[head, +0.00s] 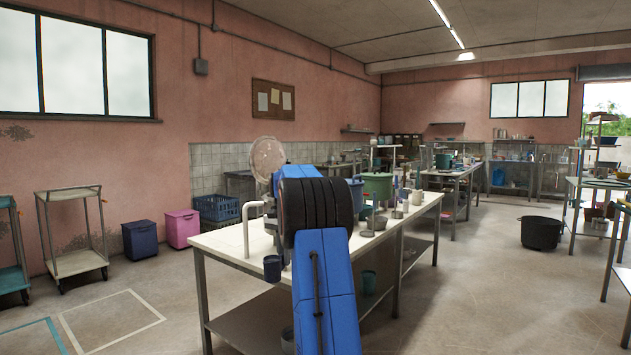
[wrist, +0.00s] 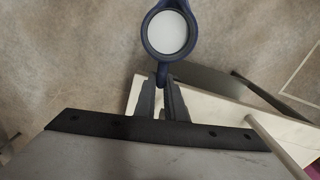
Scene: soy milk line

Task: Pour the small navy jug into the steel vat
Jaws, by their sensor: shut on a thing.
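The small navy jug (wrist: 151,48) is upright in the wrist view, with white liquid inside. Its handle (wrist: 161,74) is between the fingers of my gripper (wrist: 162,88), which is shut on it. Bare floor shows below the jug, beside the white table. In the head view the jug (head: 272,268) hangs near the table's front edge, just left of my blue arm. My arm hides most of my gripper there. I cannot pick out the steel vat for certain in either view.
The white-topped table (head: 228,237) holds a green bucket (head: 378,186), a grey bowl (head: 376,223) and other vessels, partly behind my arm. A white upright pipe (head: 246,228) stands at its left end. A black tub (head: 541,233) sits on the floor at right.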

